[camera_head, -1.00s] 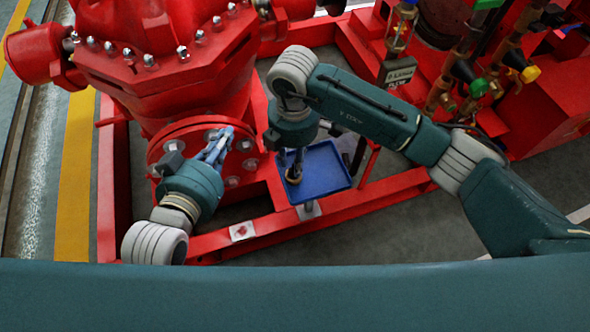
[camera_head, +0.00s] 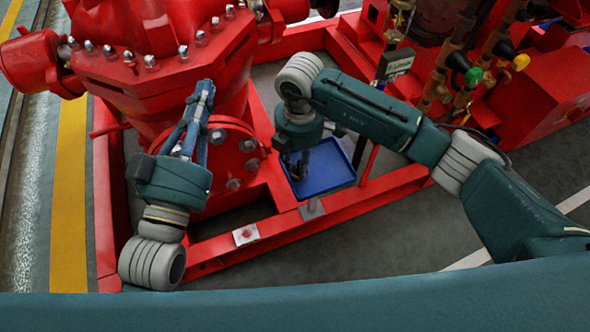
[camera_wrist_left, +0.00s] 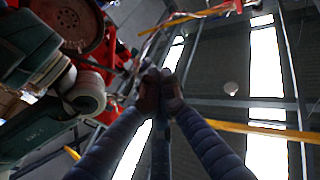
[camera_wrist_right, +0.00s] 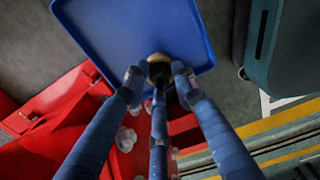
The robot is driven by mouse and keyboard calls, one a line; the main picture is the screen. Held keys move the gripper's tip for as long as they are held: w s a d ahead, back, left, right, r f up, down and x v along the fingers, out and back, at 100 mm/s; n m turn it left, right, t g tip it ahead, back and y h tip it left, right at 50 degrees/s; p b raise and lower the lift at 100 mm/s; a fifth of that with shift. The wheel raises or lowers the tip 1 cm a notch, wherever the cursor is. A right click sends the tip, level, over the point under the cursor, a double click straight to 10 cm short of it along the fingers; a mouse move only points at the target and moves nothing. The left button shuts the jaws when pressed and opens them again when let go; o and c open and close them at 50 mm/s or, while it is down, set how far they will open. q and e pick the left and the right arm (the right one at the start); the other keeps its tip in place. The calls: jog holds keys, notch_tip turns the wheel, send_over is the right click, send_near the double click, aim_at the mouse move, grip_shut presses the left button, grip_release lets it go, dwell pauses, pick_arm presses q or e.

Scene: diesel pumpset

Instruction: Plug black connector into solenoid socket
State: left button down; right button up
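My right gripper (camera_head: 297,172) points down over the blue tray (camera_head: 342,178). In the right wrist view its fingers (camera_wrist_right: 158,84) are spread, with a small rounded tan-and-dark piece (camera_wrist_right: 158,66) between and just beyond the tips. I cannot tell whether this is the black connector or whether the fingers touch it. My left gripper (camera_head: 205,88) points up in front of the red pump housing; its fingertips (camera_wrist_left: 161,86) are close together with nothing seen between them. I cannot make out the solenoid socket for certain.
The red pump body (camera_head: 150,30) fills the upper left, with a bolted flange (camera_head: 235,160) behind my left gripper. A red base frame (camera_head: 275,226) runs below the tray. Valves and brass pipes (camera_head: 465,70) stand at the upper right.

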pick_arm(q)
jog(key=shift+r, duration=0.15)
dwell(0.6)
notch_tip(320, 180, down, 2)
jog(key=shift+w+a+f+g, duration=0.1)
jog(key=shift+w+f+g, duration=0.05)
jog(key=shift+g, duration=0.45)
jog(key=shift+f, duration=0.1)
dwell(0.6)
jog(key=shift+w+a+f+g+y+p, duration=0.1)
jog(key=shift+f+g+y+p, duration=0.35)
jog(key=shift+f, duration=0.75)
pick_arm(e)
grip_shut()
jog(key=o, duration=1.9)
grip_release()
jog(key=shift+c, duration=0.2)
